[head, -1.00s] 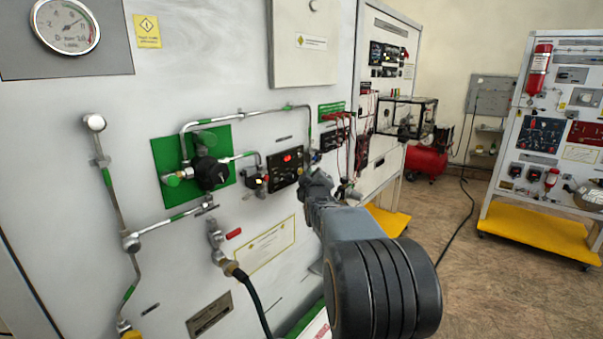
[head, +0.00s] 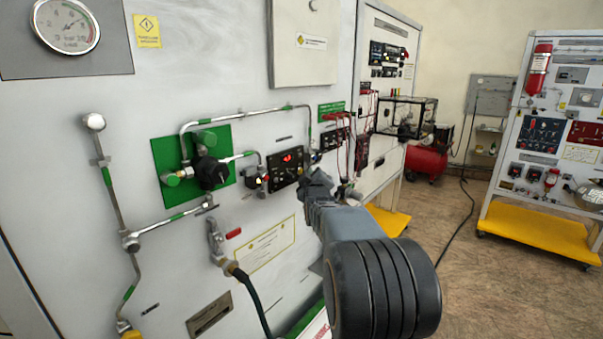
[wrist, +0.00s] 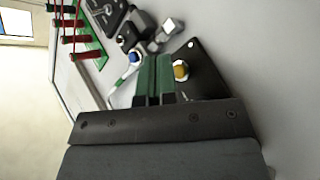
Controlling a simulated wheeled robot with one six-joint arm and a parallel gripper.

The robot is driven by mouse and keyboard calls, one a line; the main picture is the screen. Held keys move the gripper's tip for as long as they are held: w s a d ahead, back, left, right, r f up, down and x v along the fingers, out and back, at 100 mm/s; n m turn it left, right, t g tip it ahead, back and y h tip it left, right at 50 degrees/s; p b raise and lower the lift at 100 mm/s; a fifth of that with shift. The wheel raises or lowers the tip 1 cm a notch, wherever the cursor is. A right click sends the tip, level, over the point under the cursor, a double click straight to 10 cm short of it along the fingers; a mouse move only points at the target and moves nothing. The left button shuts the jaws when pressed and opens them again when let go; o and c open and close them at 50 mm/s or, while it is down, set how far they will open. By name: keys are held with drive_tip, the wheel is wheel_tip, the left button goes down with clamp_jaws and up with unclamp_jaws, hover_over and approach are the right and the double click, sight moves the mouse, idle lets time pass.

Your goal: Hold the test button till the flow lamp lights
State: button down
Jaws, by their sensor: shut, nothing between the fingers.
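My gripper (head: 316,183) is at the white panel, just right of and below the small black control box (head: 286,168) with its red lit display (head: 291,157). In the wrist view its dark green fingers (wrist: 154,78) are shut together with nothing between them. Their tips point at the panel, close to a black plate (wrist: 205,75) carrying an amber round part (wrist: 180,70). A blue round part (wrist: 134,57) shows just past the fingertips. I cannot tell which part is the test button, whether the fingers touch it, or whether the flow lamp is lit.
Metal pipes (head: 245,115) and a green plate with a black knob (head: 212,172) stand out from the panel at left. A black hose (head: 253,300) hangs below. Red leads (wrist: 68,40) lie beyond the fingers. Open floor (head: 475,270) is at right.

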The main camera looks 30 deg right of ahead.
drive_tip(key=shift+w, duration=0.1)
drive_tip(key=shift+w+a, duration=0.1)
drive_tip(key=shift+w, duration=0.15)
drive_tip(key=shift+w+a+b, duration=0.15)
drive_tip(key=shift+w+b, duration=0.15)
drive_tip(key=shift+w, duration=0.05)
idle(0.7)
drive_tip(key=shift+s, duration=0.1)
idle(1.9)
drive_tip(key=shift+s+d+b, duration=0.25)
drive_tip(key=shift+s+b, duration=0.4)
drive_tip(key=shift+b, duration=0.15)
drive_tip(key=shift+s+d+b, duration=0.3)
drive_tip(key=shift+s+b, duration=0.05)
drive_tip(key=shift+s, duration=0.45)
drive_tip(key=shift+s+d+b, duration=0.25)
drive_tip(key=shift+s+b, duration=0.1)
drive_tip(key=shift+s, duration=0.4)
drive_tip(key=shift+s+d+b, duration=0.3)
drive_tip(key=shift+s+b, duration=0.05)
drive_tip(key=shift+s, duration=0.45)
